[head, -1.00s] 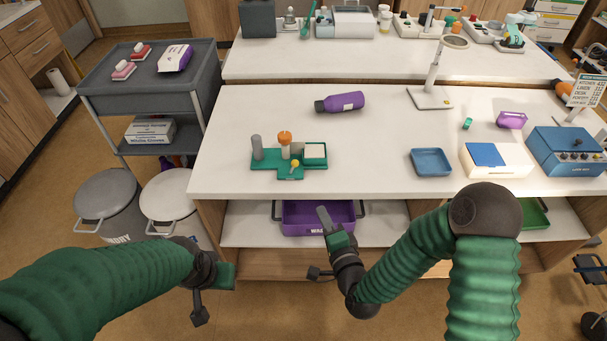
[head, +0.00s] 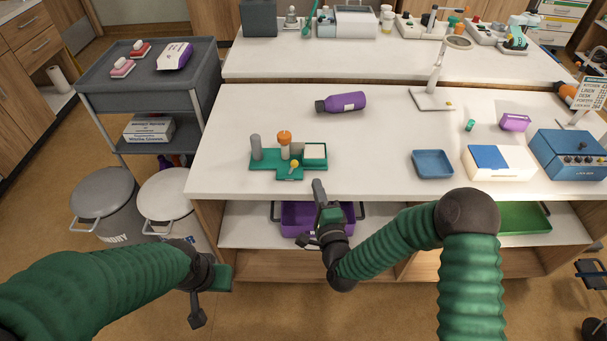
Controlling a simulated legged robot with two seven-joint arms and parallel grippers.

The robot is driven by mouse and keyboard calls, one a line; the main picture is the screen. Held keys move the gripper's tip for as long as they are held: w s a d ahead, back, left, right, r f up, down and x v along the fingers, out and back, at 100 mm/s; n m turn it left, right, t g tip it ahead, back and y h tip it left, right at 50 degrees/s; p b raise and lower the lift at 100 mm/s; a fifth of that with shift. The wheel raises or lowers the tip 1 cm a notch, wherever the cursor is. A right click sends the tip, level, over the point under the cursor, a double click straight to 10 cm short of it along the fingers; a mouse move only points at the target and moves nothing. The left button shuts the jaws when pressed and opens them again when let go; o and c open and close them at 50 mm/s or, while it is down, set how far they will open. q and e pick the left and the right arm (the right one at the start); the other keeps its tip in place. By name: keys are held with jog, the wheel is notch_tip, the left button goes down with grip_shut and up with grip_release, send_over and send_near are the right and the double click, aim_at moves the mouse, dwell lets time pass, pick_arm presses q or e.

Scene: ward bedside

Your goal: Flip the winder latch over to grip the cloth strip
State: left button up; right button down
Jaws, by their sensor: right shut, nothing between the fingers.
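The winder (head: 262,166) is a green base at the front left of the white table. It carries a grey post (head: 256,147), an orange-topped post (head: 284,138), a small yellow-knobbed part (head: 294,164) that may be the latch, and a whitish square (head: 315,151), possibly the cloth strip. Which way the latch lies is too small to tell. My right gripper (head: 318,186) is shut and empty, pointing up at the table's front edge, just right of and nearer than the winder. My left gripper (head: 222,278) is low in front of the table, its fingers not clear.
A purple bottle (head: 341,102) lies behind the winder. A blue tray (head: 432,163) and a white box with a blue lid (head: 499,161) stand to the right. A purple bin (head: 290,219) sits on the shelf below. Table between winder and blue tray is clear.

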aim_at(293, 164)
jog(key=w+a, duration=0.1)
jog(key=w, duration=0.1)
jog(key=w+a, duration=0.2)
jog(key=shift+w+a+r, duration=0.15)
jog(key=shift+w+a, duration=0.25)
jog(key=shift+a, duration=0.2)
jog(key=shift+r, duration=0.15)
jog(key=shift+a+r+n+p, duration=0.25)
jog(key=shift+n+p, duration=0.1)
jog(key=shift+n, duration=0.3)
jog(key=shift+a+r+n+p, duration=0.2)
jog(key=shift+n+p, duration=0.15)
jog(key=shift+n, duration=0.3)
jog(key=shift+a+r+n+g+p, duration=0.3)
jog(key=shift+a+n+g, duration=0.25)
jog(key=shift+n, duration=0.55)
jog(key=shift+f, duration=0.15)
